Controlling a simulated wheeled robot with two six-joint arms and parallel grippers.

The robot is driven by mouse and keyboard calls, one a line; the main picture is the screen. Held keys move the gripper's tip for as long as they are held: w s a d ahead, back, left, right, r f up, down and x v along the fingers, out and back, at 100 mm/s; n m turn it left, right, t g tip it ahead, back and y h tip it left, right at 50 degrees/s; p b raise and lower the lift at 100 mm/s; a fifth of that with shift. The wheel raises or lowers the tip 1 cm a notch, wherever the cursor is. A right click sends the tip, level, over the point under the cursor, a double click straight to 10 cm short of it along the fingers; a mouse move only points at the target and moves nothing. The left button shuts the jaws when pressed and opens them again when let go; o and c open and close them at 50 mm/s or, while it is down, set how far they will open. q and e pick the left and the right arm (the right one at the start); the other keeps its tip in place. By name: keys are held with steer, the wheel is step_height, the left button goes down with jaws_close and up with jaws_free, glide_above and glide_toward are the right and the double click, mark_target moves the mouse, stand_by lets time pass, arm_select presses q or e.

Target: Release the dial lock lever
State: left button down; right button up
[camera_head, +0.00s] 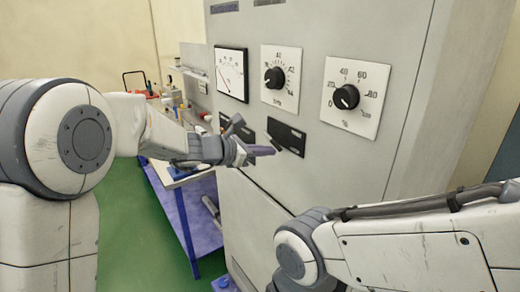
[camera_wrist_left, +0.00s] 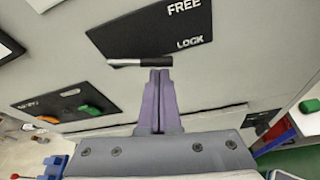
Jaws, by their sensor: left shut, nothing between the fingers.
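The lock lever (camera_wrist_left: 140,61), a short bar with a pale end and a black end, lies level on a black plate (camera_wrist_left: 115,35) in the left wrist view. The plate is marked FREE above and LOCK below; the bar sits just below LOCK. The plate also shows in the head view (camera_head: 288,132), where the lever is hard to make out. My left gripper (camera_wrist_left: 160,72) is shut and empty, its purple fingertips at the bar's black end; I cannot tell whether they touch. It also shows in the head view (camera_head: 272,151). My right gripper is out of view.
The grey cabinet carries a right dial (camera_head: 345,97), a middle dial (camera_head: 274,78) and a needle gauge (camera_head: 231,74). Another black plate (camera_wrist_left: 60,104) has an orange and a green part. A cluttered bench stands behind at left. My right forearm crosses the lower right.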

arm_select(q)
steer(key=shift+s+d+r+n+g+p, duration=0.15)
steer(key=shift+r+n+g+p, duration=0.35)
steer(key=shift+r+n+p, duration=0.45)
steer(key=shift+r, duration=1.05)
steer(key=shift+r+h+p, duration=0.3)
steer(key=shift+r+p, duration=0.15)
steer(key=shift+r, duration=0.4)
